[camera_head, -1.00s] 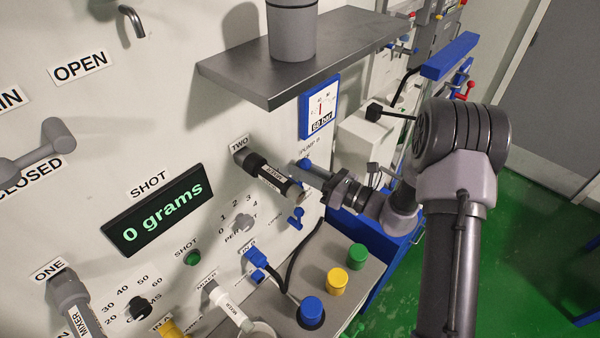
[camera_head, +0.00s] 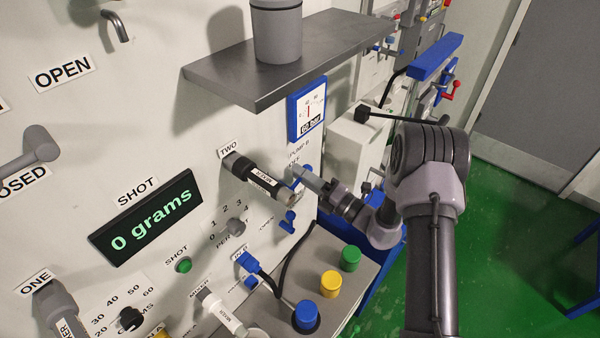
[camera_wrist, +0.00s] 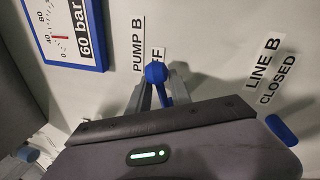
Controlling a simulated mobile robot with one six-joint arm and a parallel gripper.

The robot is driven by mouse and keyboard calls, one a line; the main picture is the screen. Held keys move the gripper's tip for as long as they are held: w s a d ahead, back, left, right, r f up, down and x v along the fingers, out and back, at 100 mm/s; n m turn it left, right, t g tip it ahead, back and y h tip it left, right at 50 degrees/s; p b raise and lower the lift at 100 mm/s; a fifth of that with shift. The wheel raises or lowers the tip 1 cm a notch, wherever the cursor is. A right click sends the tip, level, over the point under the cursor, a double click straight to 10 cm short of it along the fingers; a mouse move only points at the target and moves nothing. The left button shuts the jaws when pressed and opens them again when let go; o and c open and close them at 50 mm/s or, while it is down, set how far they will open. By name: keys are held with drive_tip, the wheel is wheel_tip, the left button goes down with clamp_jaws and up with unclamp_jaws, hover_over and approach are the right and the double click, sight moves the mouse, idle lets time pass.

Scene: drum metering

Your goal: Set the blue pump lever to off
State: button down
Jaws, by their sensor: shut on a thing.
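The blue pump lever (camera_wrist: 157,77) is under the PUMP B label (camera_wrist: 139,45) in the wrist view. Its round knob lies just beside a partly hidden label that reads "FF". My gripper (camera_wrist: 163,92) is shut on the lever, with a grey finger on each side. The lower part of the lever is hidden behind the gripper body.
The blue-framed gauge (camera_head: 307,108) reads 60 bar above the pump. A second blue lever (camera_head: 287,222) is below my gripper, near the LINE B CLOSED label (camera_wrist: 270,72). A grey shelf (camera_head: 325,52) overhangs.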

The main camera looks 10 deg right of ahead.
drive_tip(key=shift+w+d+f+m+t+h, duration=0.1)
drive_tip(key=shift+f+m+t+h, duration=0.25)
drive_tip(key=shift+m, duration=0.75)
drive_tip(key=shift+w+d+f+m+t+h, duration=0.15)
drive_tip(key=shift+f+m, duration=0.35)
drive_tip(key=shift+m, duration=0.6)
drive_tip(key=shift+s+a, duration=0.1)
drive_tip(key=shift+s, duration=0.05)
drive_tip(key=c, duration=1.6)
unclamp_jaws()
drive_tip(key=shift+o, duration=0.4)
drive_tip(key=shift+f, duration=0.1)
drive_tip(key=b+v, duration=0.1)
drive_tip(key=v, duration=1.6)
drive_tip(key=shift+d+f+b, duration=0.15)
drive_tip(key=shift+d+b, duration=0.1)
drive_tip(key=shift+b, duration=0.1)
